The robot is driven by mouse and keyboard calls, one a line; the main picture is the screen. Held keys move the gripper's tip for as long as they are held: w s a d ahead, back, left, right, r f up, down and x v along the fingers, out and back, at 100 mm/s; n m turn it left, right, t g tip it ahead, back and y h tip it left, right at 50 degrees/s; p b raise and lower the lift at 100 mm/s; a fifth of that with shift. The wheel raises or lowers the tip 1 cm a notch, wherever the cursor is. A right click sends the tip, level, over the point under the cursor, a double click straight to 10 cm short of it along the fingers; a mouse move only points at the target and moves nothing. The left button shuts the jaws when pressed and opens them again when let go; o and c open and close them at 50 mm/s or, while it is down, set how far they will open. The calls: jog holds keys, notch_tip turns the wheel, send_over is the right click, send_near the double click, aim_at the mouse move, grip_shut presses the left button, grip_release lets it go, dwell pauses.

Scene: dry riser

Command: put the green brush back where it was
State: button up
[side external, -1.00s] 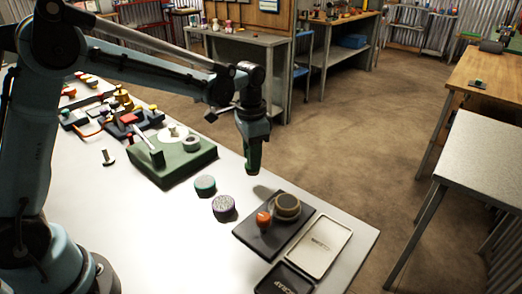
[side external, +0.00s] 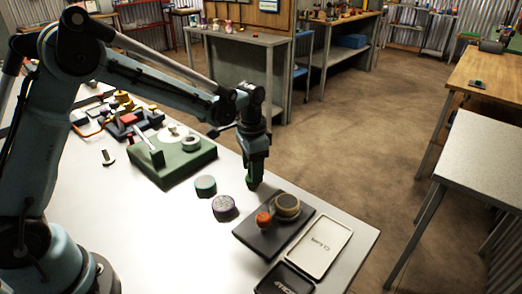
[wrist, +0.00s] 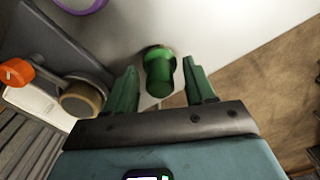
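The green brush (wrist: 160,75) stands upright between my gripper's fingers in the wrist view, its dark lower end at the pale table top. My gripper (wrist: 160,82) is open around it, with a visible gap on each side of the brush. In the side view my gripper (side external: 255,170) points down near the table's far edge, low over the top, and the brush's lower end (side external: 254,184) shows beneath it, beside the dark board (side external: 249,238). Any mark on the table under the brush is hidden.
The dark board holds an orange knob (side external: 264,219) and a tan round piece (side external: 287,204). A cream tray (side external: 320,247) and a black tray (side external: 284,281) lie in front. A teal tin (side external: 205,185) and a purple-sided tin (side external: 223,208) stand left. A green block fixture (side external: 176,170) is farther left.

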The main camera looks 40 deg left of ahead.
notch_tip(320, 180, up, 12)
jog(key=s+a+n+t, duration=0.1)
jog(key=s+n+t, duration=0.1)
jog(key=s, duration=0.6)
jog(key=s+a+f+n+t, duration=0.1)
jog(key=s+n+t, duration=0.2)
jog(key=s+t, duration=0.2)
jog(key=s, duration=0.3)
jog(key=shift+a, duration=0.25)
jog(key=shift+o, duration=0.2)
dwell(0.6)
